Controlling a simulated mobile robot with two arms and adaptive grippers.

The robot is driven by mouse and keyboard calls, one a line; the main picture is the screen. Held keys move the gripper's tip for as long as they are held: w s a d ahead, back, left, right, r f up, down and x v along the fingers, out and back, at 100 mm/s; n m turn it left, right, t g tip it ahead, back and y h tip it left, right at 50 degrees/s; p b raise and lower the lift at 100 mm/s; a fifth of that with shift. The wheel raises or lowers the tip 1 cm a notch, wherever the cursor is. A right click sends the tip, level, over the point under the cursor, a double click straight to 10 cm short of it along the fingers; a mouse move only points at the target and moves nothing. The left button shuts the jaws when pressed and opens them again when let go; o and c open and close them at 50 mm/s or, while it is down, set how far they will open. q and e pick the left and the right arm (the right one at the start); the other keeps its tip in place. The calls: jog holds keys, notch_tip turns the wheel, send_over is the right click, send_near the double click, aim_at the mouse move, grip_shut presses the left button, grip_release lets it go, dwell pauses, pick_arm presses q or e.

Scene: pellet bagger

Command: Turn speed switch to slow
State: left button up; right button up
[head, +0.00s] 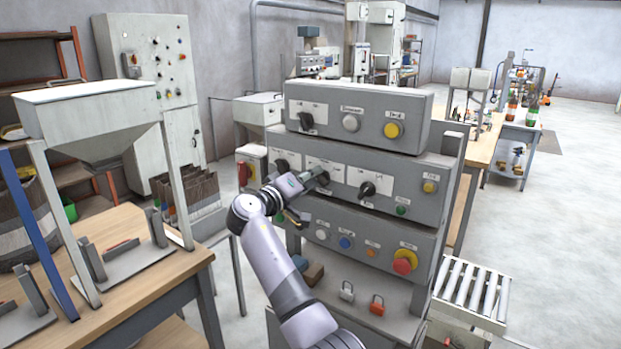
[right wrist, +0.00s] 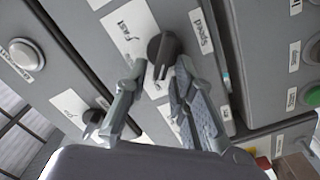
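The speed switch is a black rotary knob (right wrist: 163,52) on a white plate, beside a "Speed" label (right wrist: 201,31) in the right wrist view. The word "fast" shows on the plate's upper left part (right wrist: 122,27); the plate's lower part is mostly behind a finger. My right gripper (right wrist: 159,70) is open, with one fingertip on each side of the knob. A gap shows on the left of the knob; contact on the right is unclear. In the head view my right gripper (head: 314,174) is at the middle panel and partly covers the knob. My left gripper is not in view.
Another black knob (head: 367,188) and a green button (head: 401,210) are to the right on the same panel. A red-and-yellow stop button (head: 405,262) is on the lower panel. Padlocks (head: 377,305) lie on the ledge below. A wooden table (head: 130,235) stands at left.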

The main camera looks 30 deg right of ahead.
jog(key=shift+o, duration=0.5)
jog(key=shift+f, duration=0.1)
jog(key=v, duration=1.2)
